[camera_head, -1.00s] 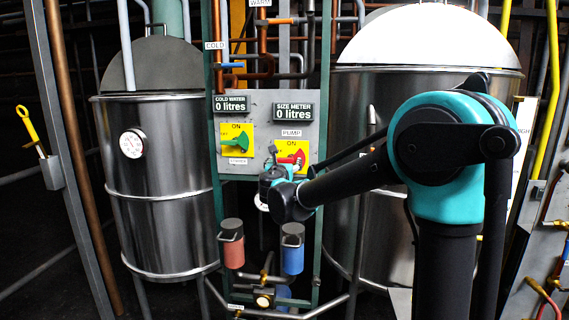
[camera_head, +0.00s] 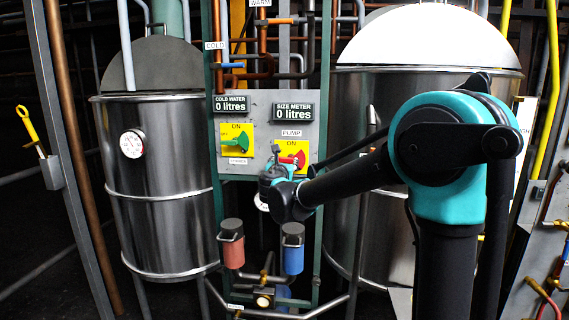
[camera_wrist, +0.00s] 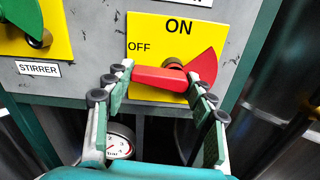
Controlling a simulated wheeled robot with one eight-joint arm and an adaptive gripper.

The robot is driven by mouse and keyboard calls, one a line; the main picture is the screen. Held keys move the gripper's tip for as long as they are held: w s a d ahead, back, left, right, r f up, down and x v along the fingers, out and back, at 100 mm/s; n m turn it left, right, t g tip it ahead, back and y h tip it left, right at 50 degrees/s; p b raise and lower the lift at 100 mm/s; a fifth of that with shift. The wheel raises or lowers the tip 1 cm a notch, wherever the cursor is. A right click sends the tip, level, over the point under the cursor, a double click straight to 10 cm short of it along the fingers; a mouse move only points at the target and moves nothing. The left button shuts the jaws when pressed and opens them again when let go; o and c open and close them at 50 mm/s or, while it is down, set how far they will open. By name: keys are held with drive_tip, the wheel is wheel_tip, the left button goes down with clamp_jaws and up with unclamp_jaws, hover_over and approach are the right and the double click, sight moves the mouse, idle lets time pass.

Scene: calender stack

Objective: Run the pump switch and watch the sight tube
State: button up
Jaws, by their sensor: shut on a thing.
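The pump switch has a red handle (camera_wrist: 160,79) on a yellow plate marked ON and OFF (camera_wrist: 150,28). In the wrist view the handle lies nearly level, its left end below the word OFF. My gripper (camera_wrist: 160,76) is shut on the handle, with one finger at each end of it. In the head view my gripper (camera_head: 276,157) partly covers the red switch (camera_head: 293,153) under the PUMP label. A thin upright tube (camera_head: 372,117) stands before the right tank; I cannot tell whether it is the sight tube or see any liquid level.
The size meter (camera_head: 293,113) and cold water meter (camera_head: 230,105) both read 0 litres. The green stirrer switch (camera_head: 236,143) is close on the left. Steel tanks flank the panel, the left one (camera_head: 160,150) with a dial. Red and blue cylinders (camera_head: 292,255) hang below.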

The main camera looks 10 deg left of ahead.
drive_tip(key=m, duration=0.4)
drive_tip(key=shift+d+r, duration=0.1)
drive_tip(key=shift+r, duration=0.2)
drive_tip(key=m, duration=0.4)
drive_tip(key=shift+d+r+m, duration=0.25)
drive_tip(key=shift+m, duration=0.15)
drive_tip(key=m, duration=0.4)
drive_tip(key=shift+d+r+m, duration=0.2)
drive_tip(key=shift+d+m, duration=0.35)
drive_tip(key=shift+m, duration=1.35)
drive_tip(key=o, duration=1.2)
drive_tip(key=shift+c, duration=0.2)
drive_tip(key=s, duration=1.2)
drive_tip(key=shift+a, duration=0.2)
